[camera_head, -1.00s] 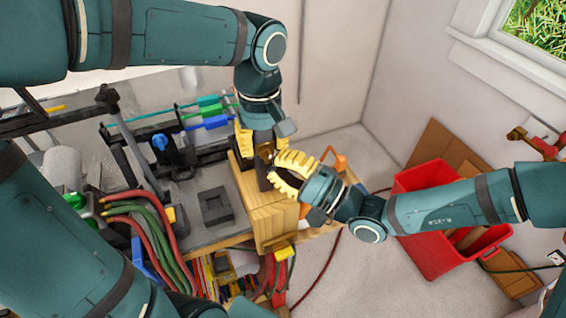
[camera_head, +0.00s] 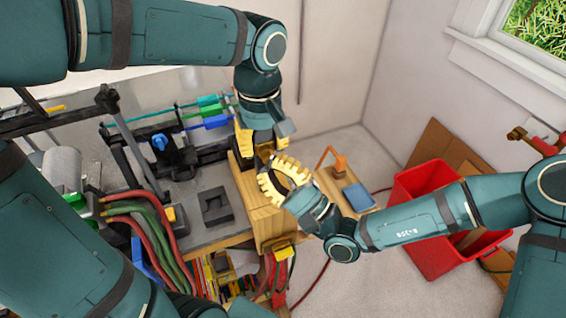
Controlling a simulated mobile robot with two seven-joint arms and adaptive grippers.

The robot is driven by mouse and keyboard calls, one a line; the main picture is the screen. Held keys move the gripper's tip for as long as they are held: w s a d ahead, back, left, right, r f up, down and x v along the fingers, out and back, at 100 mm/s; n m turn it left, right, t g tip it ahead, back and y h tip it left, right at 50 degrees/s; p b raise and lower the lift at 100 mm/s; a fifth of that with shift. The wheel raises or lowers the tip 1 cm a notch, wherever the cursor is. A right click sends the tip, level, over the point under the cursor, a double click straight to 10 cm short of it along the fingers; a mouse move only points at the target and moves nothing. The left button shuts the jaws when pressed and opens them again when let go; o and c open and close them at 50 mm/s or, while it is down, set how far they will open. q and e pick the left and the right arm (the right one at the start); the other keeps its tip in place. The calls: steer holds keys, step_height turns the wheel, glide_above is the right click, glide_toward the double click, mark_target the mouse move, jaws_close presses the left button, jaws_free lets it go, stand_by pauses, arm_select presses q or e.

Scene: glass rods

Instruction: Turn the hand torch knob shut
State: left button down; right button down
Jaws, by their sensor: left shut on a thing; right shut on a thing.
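My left gripper (camera_head: 259,146) reaches down from the top with its yellow fingers closed around a dark piece of the hand torch (camera_head: 265,151), above the wooden cabinet top. Most of the torch is hidden by the fingers. My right gripper (camera_head: 268,180) comes in from the right, its yellow ridged fingers closed at the torch, just below and right of the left fingers. The knob itself is hidden between the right fingers, so its turn angle does not show.
A wooden cabinet (camera_head: 270,222) stands under the grippers. A grey bench (camera_head: 195,190) with a black square block (camera_head: 216,206), hoses and a rod rack lies to the left. A red bin (camera_head: 425,185) stands on the floor at right. An orange-handled tool (camera_head: 340,165) and blue pad (camera_head: 358,196) lie behind my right wrist.

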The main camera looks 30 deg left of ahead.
steer(key=m+t, duration=0.4)
steer(key=m, duration=0.1)
steer(key=s+a+m+t, duration=0.1)
steer(key=m+t, duration=0.1)
steer(key=m, duration=0.1)
steer(key=shift+m+t, duration=0.4)
steer(key=shift+t, duration=0.3)
steer(key=shift+s+a+r, duration=0.2)
steer(key=shift+s+r, duration=0.05)
stand_by(0.4)
